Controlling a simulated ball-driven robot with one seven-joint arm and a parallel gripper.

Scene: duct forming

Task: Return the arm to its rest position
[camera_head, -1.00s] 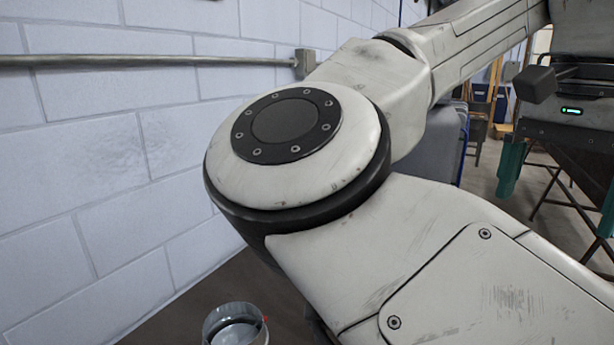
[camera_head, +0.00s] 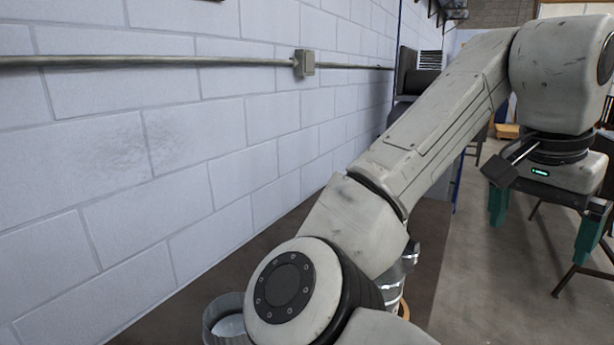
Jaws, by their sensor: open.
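My gripper (camera_head: 545,220) hangs at the right of the picture, pointing down, with its two teal fingers wide apart. It is open, and I see nothing between the fingers but floor and background. My pale arm crosses from the bottom middle up to the upper right, bent at the wrist above the gripper. The gripper appears clear of the dark table, over the concrete floor.
The dark table (camera_head: 427,245) runs along the white block wall (camera_head: 180,150). An open metal cylinder (camera_head: 217,318) stands at its near end. Shiny metal ducting (camera_head: 393,285) is partly hidden behind my arm. A conduit box (camera_head: 304,63) is on the wall. Floor is open at right.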

